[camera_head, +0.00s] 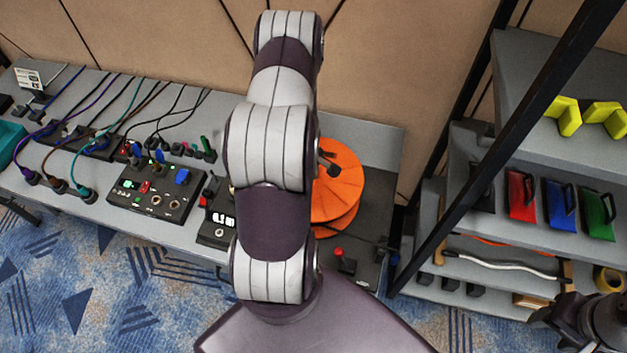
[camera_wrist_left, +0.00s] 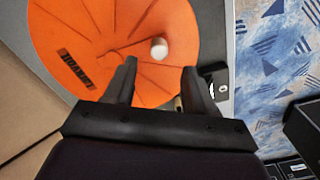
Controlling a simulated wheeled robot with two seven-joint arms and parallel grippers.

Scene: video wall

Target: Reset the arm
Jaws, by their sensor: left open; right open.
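My left arm (camera_head: 268,150) stands up through the middle of the head view and hides most of its own gripper there. In the left wrist view, my left gripper (camera_wrist_left: 159,70) is open, with its two dark fingers apart and nothing between them. The orange cable reel (camera_wrist_left: 105,35) fills the space beyond the fingers, with a white knob (camera_wrist_left: 159,48) on it. In the head view the orange reel (camera_head: 345,190) shows just right of the arm. My right gripper (camera_head: 562,315) is at the lower right corner, open, in front of the shelf; its fingers are partly out of view.
A grey bench (camera_head: 90,205) along the wall carries a control box (camera_head: 152,195), cables and a small box with a red button (camera_head: 344,262). A black-framed shelf (camera_head: 520,215) at right holds red, blue and green bins. Blue patterned carpet (camera_head: 90,290) lies clear in front.

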